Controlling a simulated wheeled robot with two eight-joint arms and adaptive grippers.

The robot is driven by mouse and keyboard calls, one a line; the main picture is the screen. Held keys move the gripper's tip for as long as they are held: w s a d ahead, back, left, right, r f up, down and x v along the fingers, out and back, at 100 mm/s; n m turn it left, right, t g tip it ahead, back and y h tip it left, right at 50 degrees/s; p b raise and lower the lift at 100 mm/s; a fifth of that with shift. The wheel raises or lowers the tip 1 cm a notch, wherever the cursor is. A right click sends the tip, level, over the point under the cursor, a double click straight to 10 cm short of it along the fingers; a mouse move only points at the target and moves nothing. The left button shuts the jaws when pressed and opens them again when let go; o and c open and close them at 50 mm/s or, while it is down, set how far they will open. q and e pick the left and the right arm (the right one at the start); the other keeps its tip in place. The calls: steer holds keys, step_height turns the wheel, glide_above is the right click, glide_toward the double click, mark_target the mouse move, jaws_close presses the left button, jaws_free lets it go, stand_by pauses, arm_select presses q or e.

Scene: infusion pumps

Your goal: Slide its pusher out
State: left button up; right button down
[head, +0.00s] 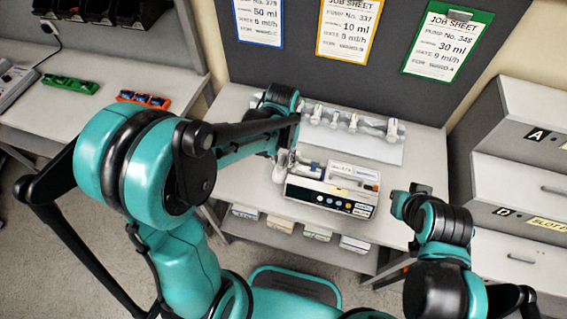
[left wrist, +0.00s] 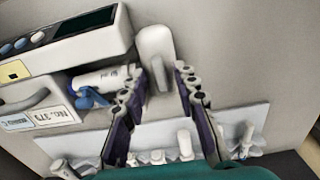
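The infusion pump (head: 330,198) lies on the table, with its row of buttons facing me. Its white pusher (head: 281,172) stands out at the pump's left end. In the left wrist view the pusher (left wrist: 154,45) is a rounded white block beside the pump body (left wrist: 60,45). A syringe (left wrist: 108,78) with blue parts lies in the pump. My left gripper (left wrist: 169,68) is open, its two fingers apart and pointing at the pusher, whose lower part shows between them; contact cannot be told. My right gripper (head: 410,204) is to the right of the pump, its fingers unclear.
Behind the pump a pale rack (head: 355,135) holds several syringes. Job sheets (head: 350,28) hang on the grey panel. Drawers (head: 520,195) stand at the right. Green and red trays (head: 70,84) lie on the left bench. The table right of the pump is mostly clear.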

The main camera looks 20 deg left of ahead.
arm_select(q)
steer(key=c, duration=0.6)
steer(key=shift+a, duration=0.15)
steer(key=shift+w+a, duration=0.15)
steer(key=shift+a, duration=3.7)
steer(key=o, duration=0.6)
